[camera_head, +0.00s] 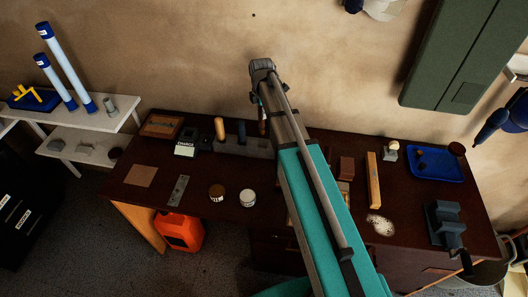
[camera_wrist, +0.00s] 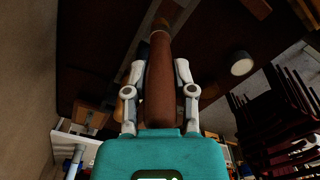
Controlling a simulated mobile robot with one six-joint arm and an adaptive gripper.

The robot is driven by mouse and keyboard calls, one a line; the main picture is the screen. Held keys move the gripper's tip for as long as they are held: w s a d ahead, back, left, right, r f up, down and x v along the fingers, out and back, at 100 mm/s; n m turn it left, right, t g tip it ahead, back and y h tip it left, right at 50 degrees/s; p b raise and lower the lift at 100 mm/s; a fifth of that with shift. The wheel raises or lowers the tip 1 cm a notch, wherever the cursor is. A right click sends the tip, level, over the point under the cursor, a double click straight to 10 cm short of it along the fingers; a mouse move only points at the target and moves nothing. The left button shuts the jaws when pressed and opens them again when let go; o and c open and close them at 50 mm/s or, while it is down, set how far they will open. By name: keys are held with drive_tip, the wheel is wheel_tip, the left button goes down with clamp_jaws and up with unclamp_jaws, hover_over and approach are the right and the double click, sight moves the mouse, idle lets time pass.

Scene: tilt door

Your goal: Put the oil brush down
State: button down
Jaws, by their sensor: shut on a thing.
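The oil brush (camera_wrist: 159,85) has a brown wooden handle and fills the middle of the wrist view. My gripper (camera_wrist: 160,68) is shut on this handle, with one pale finger on each side. The brush's far end points to the top of the wrist view, over a dark surface; I cannot tell whether it touches anything. In the head view, a small reddish-brown part of the brush (camera_head: 263,122) shows beside my arm above the back of the workbench (camera_head: 330,235). My arm hides most of the gripper there.
A grey rack (camera_head: 255,149) with upright tan and dark handles stands at the bench's back, left of my arm. Two jars (camera_head: 248,198) stand in front. A blue tray (camera_head: 447,174), a wooden bar (camera_head: 373,185) and a vise (camera_head: 445,222) are right. Bare bench lies between the jars and rack.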

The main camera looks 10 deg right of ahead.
drive_tip(key=shift+s+n, duration=0.3)
drive_tip(key=shift+s, duration=0.45)
drive_tip(key=shift+f, duration=0.1)
drive_tip(key=b, duration=0.5)
hover_over(263, 133)
drive_tip(key=f, duration=0.4)
drive_tip(key=shift+s+f, duration=0.2)
drive_tip(key=shift+f, duration=0.2)
drive_tip(key=shift+f, duration=0.1)
drive_tip(key=shift+f+b, duration=2.2)
drive_tip(key=shift+b, duration=0.1)
drive_tip(key=shift+f, duration=0.15)
drive_tip(key=shift+c, duration=2.2)
unclamp_jaws()
